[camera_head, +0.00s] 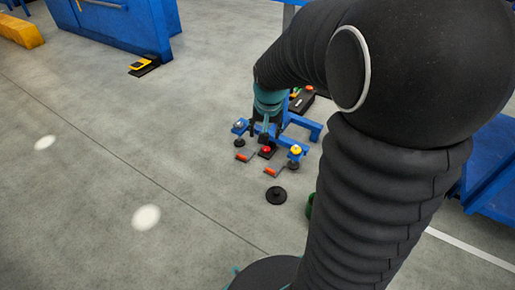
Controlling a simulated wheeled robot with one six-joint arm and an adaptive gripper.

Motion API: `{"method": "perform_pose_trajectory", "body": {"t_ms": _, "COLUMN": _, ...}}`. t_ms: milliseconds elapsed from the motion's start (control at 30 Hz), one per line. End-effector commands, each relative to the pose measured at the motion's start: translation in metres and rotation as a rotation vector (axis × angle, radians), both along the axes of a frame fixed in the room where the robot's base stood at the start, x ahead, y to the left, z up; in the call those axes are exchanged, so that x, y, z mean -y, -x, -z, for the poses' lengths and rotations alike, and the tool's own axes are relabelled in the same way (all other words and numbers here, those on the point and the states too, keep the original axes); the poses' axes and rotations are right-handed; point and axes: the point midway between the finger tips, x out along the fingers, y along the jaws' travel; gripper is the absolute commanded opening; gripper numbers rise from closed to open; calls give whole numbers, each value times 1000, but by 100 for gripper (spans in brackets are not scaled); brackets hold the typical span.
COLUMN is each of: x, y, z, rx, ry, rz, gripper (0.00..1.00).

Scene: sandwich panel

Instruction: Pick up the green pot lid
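A green object (309,207) shows only as a sliver at the left edge of my arm, low in the picture. My arm hides the rest, so I cannot tell whether it is the green pot lid. A black round disc with a small raised middle (276,196) lies flat on the floor to its left. My gripper (264,136) points down over the blue frame, above and left of both, apart from them. Its dark fingers blend with the parts behind, so its opening is unclear.
A low blue frame (314,126) stands around my gripper, with a red button (266,149), a yellow knob (296,150) and orange-handled parts (271,171). A black box with a red button (302,100) sits behind. Open grey floor lies left; blue structures (120,28) stand farther back.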

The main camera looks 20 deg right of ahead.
Motion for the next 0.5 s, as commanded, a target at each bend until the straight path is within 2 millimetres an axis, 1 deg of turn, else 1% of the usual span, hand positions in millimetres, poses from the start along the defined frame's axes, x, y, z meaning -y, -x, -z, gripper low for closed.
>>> {"method": "perform_pose_trajectory", "body": {"t_ms": 33, "x": 7, "y": -11, "z": 18, "rx": -23, "ry": -7, "rz": 28, "gripper": 59}}
{"method": "perform_pose_trajectory", "body": {"t_ms": 167, "x": 24, "y": -37, "z": 58, "rx": -59, "ry": -25, "rz": 100, "gripper": 59}}
{"method": "perform_pose_trajectory", "body": {"t_ms": 200, "x": 30, "y": -43, "z": 71, "rx": -71, "ry": -30, "rz": 123, "gripper": 59}}
{"method": "perform_pose_trajectory", "body": {"t_ms": 267, "x": 38, "y": -53, "z": 92, "rx": -88, "ry": -37, "rz": 157, "gripper": 59}}
{"method": "perform_pose_trajectory", "body": {"t_ms": 300, "x": 43, "y": -59, "z": 107, "rx": -99, "ry": -42, "rz": 178, "gripper": 59}}
{"method": "perform_pose_trajectory", "body": {"t_ms": 367, "x": 52, "y": -66, "z": 130, "rx": -117, "ry": -50, "rz": 213, "gripper": 59}}
{"method": "perform_pose_trajectory", "body": {"t_ms": 400, "x": 57, "y": -70, "z": 146, "rx": -128, "ry": -54, "rz": 235, "gripper": 59}}
{"method": "perform_pose_trajectory", "body": {"t_ms": 467, "x": 65, "y": -75, "z": 170, "rx": -146, "ry": -62, "rz": 269, "gripper": 59}}
{"method": "perform_pose_trajectory", "body": {"t_ms": 500, "x": 70, "y": -78, "z": 187, "rx": -156, "ry": -67, "rz": 292, "gripper": 59}}
